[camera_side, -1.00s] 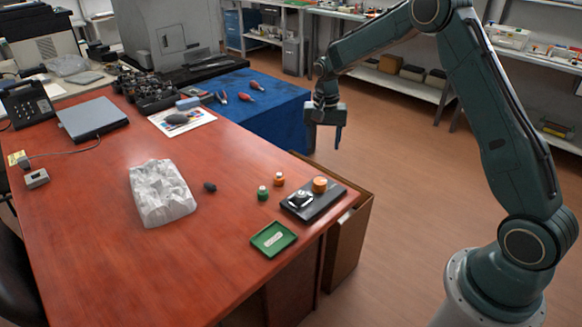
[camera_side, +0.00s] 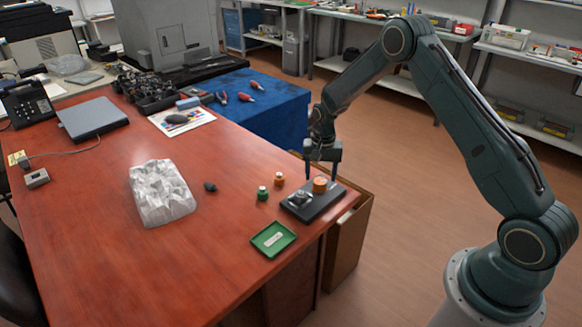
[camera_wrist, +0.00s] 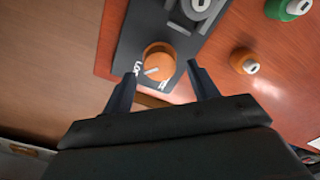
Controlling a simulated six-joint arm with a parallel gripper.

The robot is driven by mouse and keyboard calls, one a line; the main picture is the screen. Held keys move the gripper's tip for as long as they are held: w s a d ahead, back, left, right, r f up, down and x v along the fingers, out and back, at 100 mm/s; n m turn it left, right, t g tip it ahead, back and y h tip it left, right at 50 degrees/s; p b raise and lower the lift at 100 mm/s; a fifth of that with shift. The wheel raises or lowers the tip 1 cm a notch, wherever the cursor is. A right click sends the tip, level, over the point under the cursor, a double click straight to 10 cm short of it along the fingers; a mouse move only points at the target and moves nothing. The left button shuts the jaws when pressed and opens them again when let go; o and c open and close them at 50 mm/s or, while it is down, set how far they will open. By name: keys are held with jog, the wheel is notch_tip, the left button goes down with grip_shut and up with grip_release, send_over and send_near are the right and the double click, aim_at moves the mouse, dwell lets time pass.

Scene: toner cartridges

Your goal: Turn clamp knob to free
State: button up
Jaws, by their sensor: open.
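The orange clamp knob (camera_side: 320,185) sits on the right end of the dark fixture plate (camera_side: 322,207) at the desk's right edge. In the wrist view the knob (camera_wrist: 158,62) has a white pointer line on top, and white lettering, partly hidden, shows on the plate beside it. The line points toward the lower left lettering. My gripper (camera_side: 320,179) is above the plate, pointing down. In the wrist view my gripper (camera_wrist: 161,73) is open, with its fingers apart on either side of the knob's near edge. I cannot tell whether they touch it.
A metal clamp part (camera_side: 300,198) sits on the plate's left end. A green tray (camera_side: 273,239) lies in front. A crumpled white bag (camera_side: 162,192) is farther left.

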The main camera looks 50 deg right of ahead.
jog(key=shift+f, duration=1.1)
jog(key=c, duration=1)
